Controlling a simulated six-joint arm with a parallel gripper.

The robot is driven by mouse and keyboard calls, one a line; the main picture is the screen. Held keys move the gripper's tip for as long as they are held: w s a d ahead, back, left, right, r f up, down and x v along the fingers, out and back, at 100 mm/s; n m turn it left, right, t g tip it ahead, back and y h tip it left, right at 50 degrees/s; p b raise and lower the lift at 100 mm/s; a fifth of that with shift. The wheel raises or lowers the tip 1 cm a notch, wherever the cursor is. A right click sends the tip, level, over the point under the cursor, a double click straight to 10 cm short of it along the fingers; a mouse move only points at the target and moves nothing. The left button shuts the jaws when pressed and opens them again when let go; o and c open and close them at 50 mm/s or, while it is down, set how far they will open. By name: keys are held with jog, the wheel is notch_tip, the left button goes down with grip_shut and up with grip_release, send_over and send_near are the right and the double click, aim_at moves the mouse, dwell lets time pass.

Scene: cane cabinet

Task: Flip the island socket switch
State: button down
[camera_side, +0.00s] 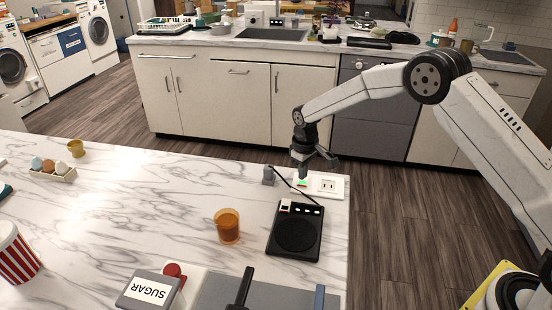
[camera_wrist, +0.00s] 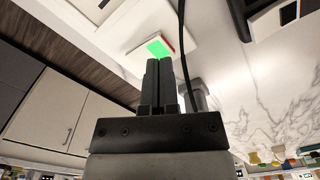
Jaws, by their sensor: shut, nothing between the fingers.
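The island socket is a white plate (camera_side: 339,186) near the right edge of the marble island top, with outlet slots on its right part. Its switch (camera_side: 302,183) shows green at the plate's left end. In the wrist view the switch (camera_wrist: 158,47) is a bright green rocker with a red strip on its right edge. My gripper (camera_side: 302,176) is over the switch end of the plate, pointing down. In the wrist view my gripper (camera_wrist: 160,62) has its two dark fingers together, tips right by the green rocker. I cannot tell whether they touch it.
A black hot plate (camera_side: 296,234) lies just in front of the socket, with a black cord (camera_wrist: 181,40) passing close beside my fingers. A small grey block (camera_side: 268,176) stands left of the socket. An amber glass (camera_side: 228,226) stands left of the hot plate.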

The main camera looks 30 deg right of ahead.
aim_at(304, 184)
jog(key=shift+f, duration=1.05)
dwell(0.9)
jog(key=shift+r, duration=3.55)
jog(key=shift+s+r, duration=0.25)
jog(key=shift+s, duration=0.15)
jog(key=s+d+r+m+t, duration=0.1)
jog(key=s, duration=1.2)
jog(key=s+d+r+m+t, duration=0.1)
jog(key=s+r+m, duration=0.1)
jog(key=s, duration=1.2)
jog(key=shift+r+t, duration=0.3)
